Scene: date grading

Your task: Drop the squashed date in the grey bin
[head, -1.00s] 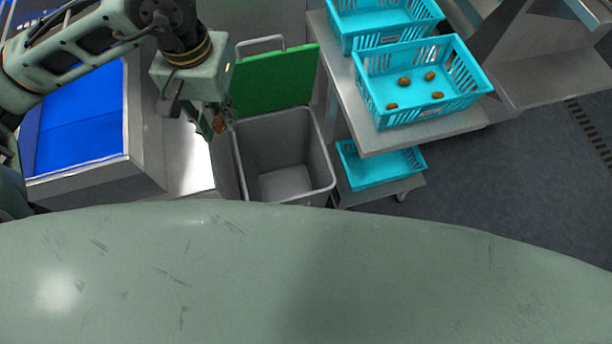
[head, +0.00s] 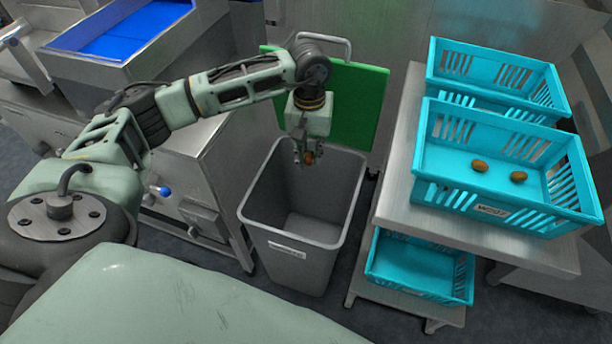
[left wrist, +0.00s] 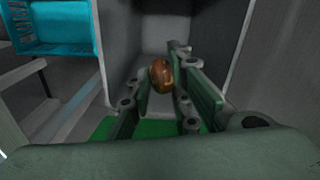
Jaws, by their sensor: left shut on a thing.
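The squashed date (head: 308,158) is brown and sits between the fingers of my left gripper (head: 305,155), which is shut on it. In the left wrist view the date (left wrist: 161,75) shows between the green-grey fingers (left wrist: 163,88). The grey bin (head: 285,250) stands open on the floor, and its inside looks empty where I can see it. In the head view my left gripper hangs over the back part of the bin's opening, fingers pointing down. My right gripper is not in view.
A green panel (head: 355,105) stands behind the bin. To the right, a metal trolley (head: 400,180) bears blue crates; the front one (head: 450,190) holds dates. Another blue crate (head: 415,265) sits on its lower shelf. A metal machine with a blue bed (head: 125,40) stands at the left.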

